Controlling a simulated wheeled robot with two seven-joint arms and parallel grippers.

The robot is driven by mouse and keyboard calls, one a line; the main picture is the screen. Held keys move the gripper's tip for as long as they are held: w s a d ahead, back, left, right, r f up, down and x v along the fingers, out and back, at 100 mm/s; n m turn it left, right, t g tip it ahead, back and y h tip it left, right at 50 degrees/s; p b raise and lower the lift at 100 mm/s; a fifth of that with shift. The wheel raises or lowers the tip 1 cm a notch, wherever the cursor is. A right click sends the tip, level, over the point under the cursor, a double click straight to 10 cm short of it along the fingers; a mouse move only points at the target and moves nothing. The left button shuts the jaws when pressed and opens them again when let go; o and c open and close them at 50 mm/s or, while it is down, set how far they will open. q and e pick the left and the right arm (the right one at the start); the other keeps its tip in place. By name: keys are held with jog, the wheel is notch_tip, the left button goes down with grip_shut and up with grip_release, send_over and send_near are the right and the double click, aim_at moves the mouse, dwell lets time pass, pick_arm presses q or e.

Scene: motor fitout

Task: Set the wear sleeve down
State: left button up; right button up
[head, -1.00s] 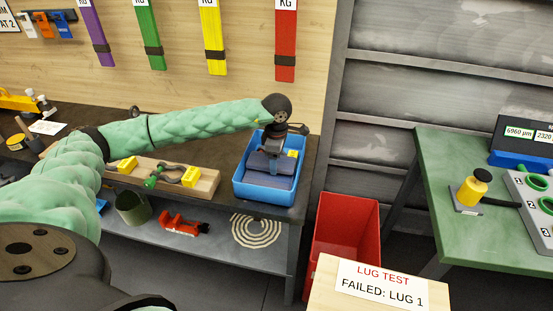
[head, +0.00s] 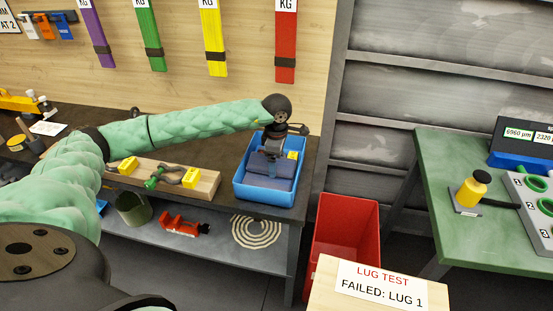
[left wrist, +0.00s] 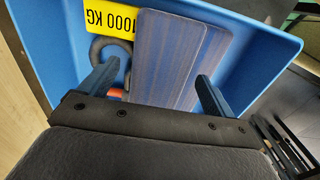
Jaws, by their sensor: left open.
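The wear sleeve (left wrist: 176,60) seems to be one of the flat blue-grey woven pieces in the blue bin. In the left wrist view two such pieces overlap; I cannot tell which is the sleeve. They also show in the head view (head: 268,177), inside the blue bin (head: 263,199). My left gripper (head: 270,152) points down into the bin. In the left wrist view its fingers (left wrist: 158,82) are spread wide on either side of the woven pieces, with nothing clamped between them. My right gripper is not in view.
A yellow "1000 KG" tag (left wrist: 106,20) and a dark ring-like fitting (left wrist: 98,48) lie in the bin beside the woven pieces. A wooden board with shackles (head: 203,187) stands left of the bin. A red bin (head: 344,222) stands on the floor to the right.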

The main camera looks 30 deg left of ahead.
pick_arm(q)
notch_tip(320, 180, up, 12)
jog(key=p, duration=0.1)
jog(key=shift+p, duration=0.3)
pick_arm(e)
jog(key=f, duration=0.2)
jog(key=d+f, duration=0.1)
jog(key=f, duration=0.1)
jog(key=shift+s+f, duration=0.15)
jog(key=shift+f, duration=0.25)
